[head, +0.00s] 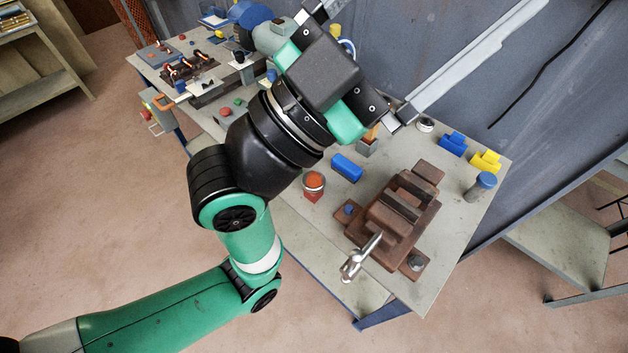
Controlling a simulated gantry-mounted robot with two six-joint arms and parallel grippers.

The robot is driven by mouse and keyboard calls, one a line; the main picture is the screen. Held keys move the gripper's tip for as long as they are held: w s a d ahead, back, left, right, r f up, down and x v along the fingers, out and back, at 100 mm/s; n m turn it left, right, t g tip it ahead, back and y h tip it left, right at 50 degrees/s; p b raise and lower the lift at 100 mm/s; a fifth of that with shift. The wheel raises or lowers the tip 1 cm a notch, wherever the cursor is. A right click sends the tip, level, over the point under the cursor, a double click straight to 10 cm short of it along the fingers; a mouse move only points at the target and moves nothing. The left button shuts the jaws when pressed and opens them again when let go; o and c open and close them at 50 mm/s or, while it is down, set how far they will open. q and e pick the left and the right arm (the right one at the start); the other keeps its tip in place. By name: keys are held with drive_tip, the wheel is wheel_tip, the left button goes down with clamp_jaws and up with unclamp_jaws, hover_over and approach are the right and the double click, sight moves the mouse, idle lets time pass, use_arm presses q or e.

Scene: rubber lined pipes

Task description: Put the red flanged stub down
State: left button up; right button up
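The red flanged stub (313,186) stands upright on the workbench, left of the brown vise; a grey rim circles its orange-red top. My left gripper (428,10) is high above the bench, up and to the right of the stub and apart from it. Its two long grey fingers are spread wide and point to the upper right. One finger runs off the top edge of the view. I see nothing held between them. My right gripper is not in view.
A brown vise (400,207) with a silver handle fills the bench's front right. A blue cylinder (347,168) lies near the stub. Blue (453,144) and yellow (486,161) fittings and a blue-capped grey post (480,187) stand at the right. Small parts crowd the far left.

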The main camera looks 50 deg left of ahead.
use_arm(q)
drive_tip(key=w+f+m+g, duration=0.1)
drive_tip(key=w+f+g, duration=0.2)
drive_tip(key=w+f, duration=0.35)
drive_tip(key=n+g+y+p, duration=0.3)
drive_tip(key=n+g+y, duration=0.3)
drive_tip(key=n, duration=0.4)
approach(323, 177)
drive_tip(key=shift+s+a+f+t+y, duration=0.15)
drive_tip(key=shift+s+f+t, duration=0.2)
drive_tip(key=shift+f, duration=0.2)
drive_tip(key=shift+s+d+f+t+y, duration=0.15)
drive_tip(key=shift+s+f+t, duration=0.1)
drive_tip(key=shift+s+f, duration=0.25)
drive_tip(key=shift+w+a, duration=0.2)
drive_tip(key=shift+w, duration=0.05)
drive_tip(key=shift+m, duration=0.3)
drive_tip(key=x, duration=0.6)
drive_tip(key=shift+w+b, duration=0.25)
drive_tip(key=shift+b, duration=0.15)
drive_tip(key=x, duration=0.5)
drive_tip(key=shift+b, duration=0.35)
drive_tip(key=shift+c, duration=0.2)
